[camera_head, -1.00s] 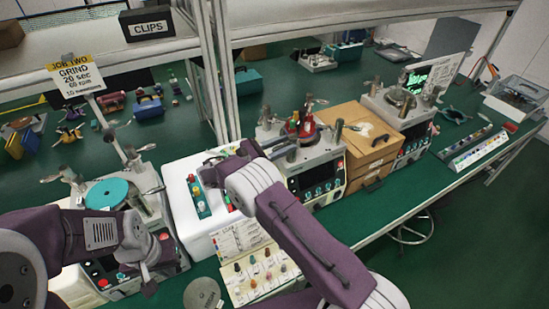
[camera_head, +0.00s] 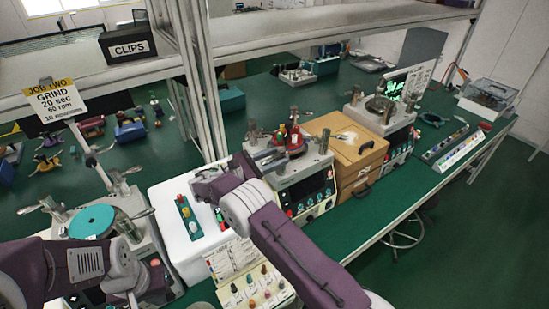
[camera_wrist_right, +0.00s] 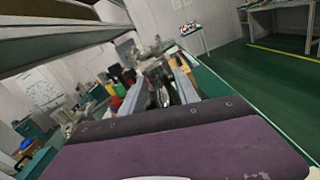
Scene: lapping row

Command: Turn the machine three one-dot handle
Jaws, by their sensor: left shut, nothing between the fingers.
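Three lapping machines stand in a row on the green bench. The far right one (camera_head: 383,110), beside a green-lit screen, looks like machine three; its handles are small and I cannot make out any dots. The middle machine (camera_head: 305,185) carries a red part (camera_head: 294,141). The left machine has a teal disc (camera_head: 92,221). My right gripper (camera_head: 275,158) is beside the middle machine's top, pointing right; in the right wrist view its fingers (camera_wrist_right: 160,85) are apart with nothing held. My left gripper (camera_head: 133,298) is shut and empty, low in front of the left machine.
A wooden box (camera_head: 345,145) stands between the middle and far right machines. A shelf post (camera_head: 190,80) rises behind. The front bench strip at right is clear.

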